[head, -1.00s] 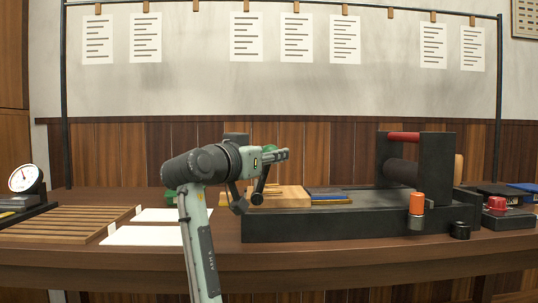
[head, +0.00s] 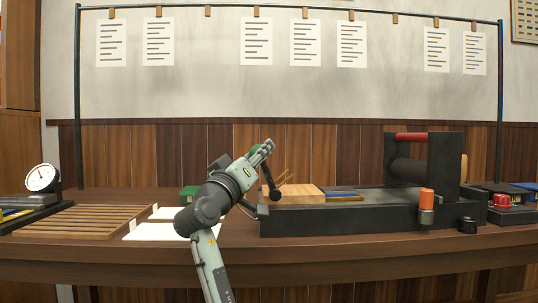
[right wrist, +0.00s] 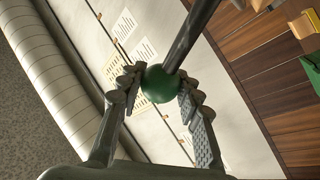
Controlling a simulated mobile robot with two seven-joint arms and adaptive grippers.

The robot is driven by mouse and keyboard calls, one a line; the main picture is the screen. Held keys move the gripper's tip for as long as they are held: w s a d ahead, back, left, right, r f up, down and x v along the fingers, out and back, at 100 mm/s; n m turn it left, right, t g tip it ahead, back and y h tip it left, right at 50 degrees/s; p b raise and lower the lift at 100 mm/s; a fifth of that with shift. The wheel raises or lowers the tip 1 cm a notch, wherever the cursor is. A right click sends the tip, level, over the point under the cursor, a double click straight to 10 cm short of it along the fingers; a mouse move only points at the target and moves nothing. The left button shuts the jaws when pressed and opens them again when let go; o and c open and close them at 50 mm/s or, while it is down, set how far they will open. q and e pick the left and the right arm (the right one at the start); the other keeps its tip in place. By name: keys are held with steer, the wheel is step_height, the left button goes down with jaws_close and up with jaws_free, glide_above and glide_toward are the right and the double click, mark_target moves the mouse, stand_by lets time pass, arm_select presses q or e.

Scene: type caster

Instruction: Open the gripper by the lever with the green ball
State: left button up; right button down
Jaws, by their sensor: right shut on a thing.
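A green ball (head: 256,151) tops a dark lever (head: 266,174) at the left end of the black press bed (head: 350,222). The lever leans to the left, with its foot beside a light wooden block (head: 302,195). My right gripper (head: 263,153) is shut on the ball, partly covering it in the head view. In the right wrist view the green ball (right wrist: 160,84) sits between both fingers and the dark lever (right wrist: 190,38) runs up from it. Thin tan bars (head: 284,178) stand tilted up above the block. My left gripper is out of view.
An orange-topped cylinder (head: 427,200) stands at the bed's front. A black frame with a roller (head: 408,172) rises at right. A slatted wooden rack (head: 85,219), white sheets (head: 158,231) and a dial gauge (head: 41,178) lie left. Papers hang from a rail behind.

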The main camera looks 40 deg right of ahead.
steer(key=n+t, duration=0.1)
steer(key=w+a+f+n+t, duration=0.1)
steer(key=n, duration=0.1)
steer(key=shift+a+f, duration=0.1)
steer(key=shift+a, duration=0.2)
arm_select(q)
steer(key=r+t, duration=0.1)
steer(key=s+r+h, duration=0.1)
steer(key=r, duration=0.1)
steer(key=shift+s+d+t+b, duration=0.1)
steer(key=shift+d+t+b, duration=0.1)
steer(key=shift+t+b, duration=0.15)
arm_select(e)
steer(key=shift+w+a+f+n+t, duration=0.1)
steer(key=shift+a+f+n+t, duration=0.15)
steer(key=shift+n, duration=0.35)
steer(key=c, duration=1)
jaws_free()
steer(key=shift+r, duration=0.1)
steer(key=v, duration=1.2)
steer(key=shift+r, duration=0.15)
